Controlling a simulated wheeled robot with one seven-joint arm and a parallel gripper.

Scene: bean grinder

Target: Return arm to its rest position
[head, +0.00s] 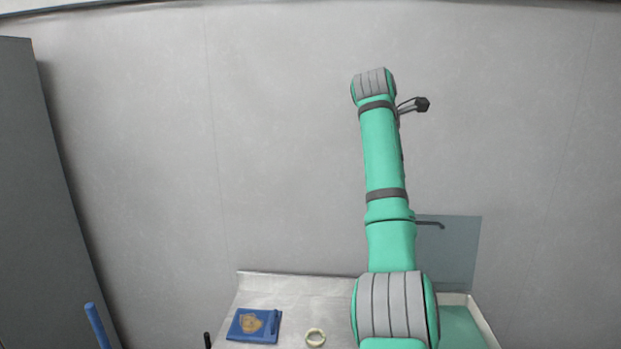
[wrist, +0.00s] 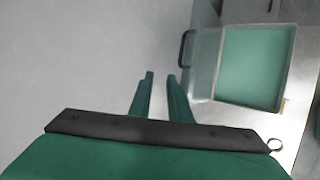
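My arm stands raised in the middle of the head view, its upper part well above the counter. My gripper's fingers do not show clearly in the head view. In the wrist view my gripper (wrist: 161,76) has two green fingers with a gap between them. It is open, with nothing between the fingers, and points past the pale wall.
On the counter (head: 290,290) lie a blue board-like item (head: 254,326) with a tan emblem and a cream ring (head: 316,338). A green-bottomed box (head: 462,328) with a raised grey handled lid (head: 455,250) is at right; the box also shows in the wrist view (wrist: 253,68). A dark panel (head: 50,220) stands left.

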